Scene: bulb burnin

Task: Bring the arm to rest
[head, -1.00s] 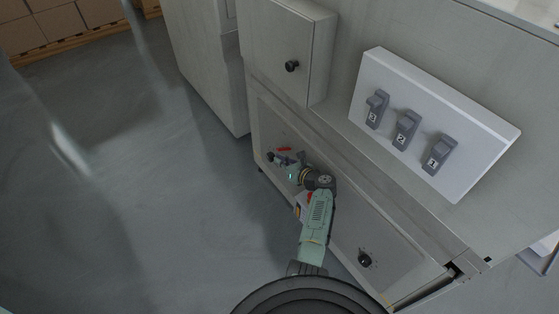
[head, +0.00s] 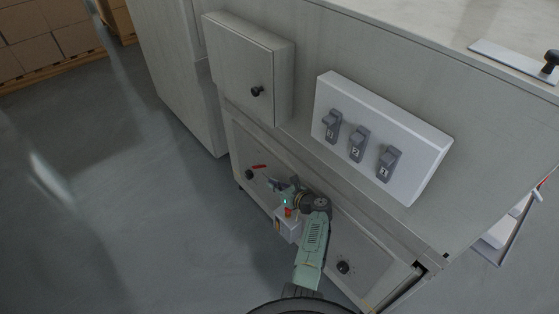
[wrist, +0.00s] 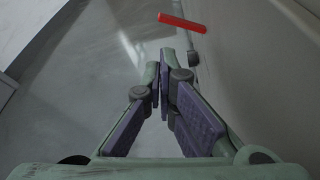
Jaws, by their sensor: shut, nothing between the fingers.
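My gripper (head: 272,184) is at the end of my green arm, low in front of the grey cabinet's lower panel in the head view. In the wrist view my gripper (wrist: 163,75) has its fingertips together with nothing between them. A red bar-shaped piece (wrist: 182,22) shows just beyond the fingertips in the wrist view. The same red piece (head: 259,167) shows by the lower panel in the head view, close to the gripper. I cannot tell whether they touch.
The grey cabinet front has a white switch box (head: 395,120) with three numbered switches, a small door with a black knob (head: 257,91), and a dark dial (head: 343,267) on the lower panel. Open grey floor (head: 110,220) lies to the left. Stacked boxes (head: 45,40) stand far back.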

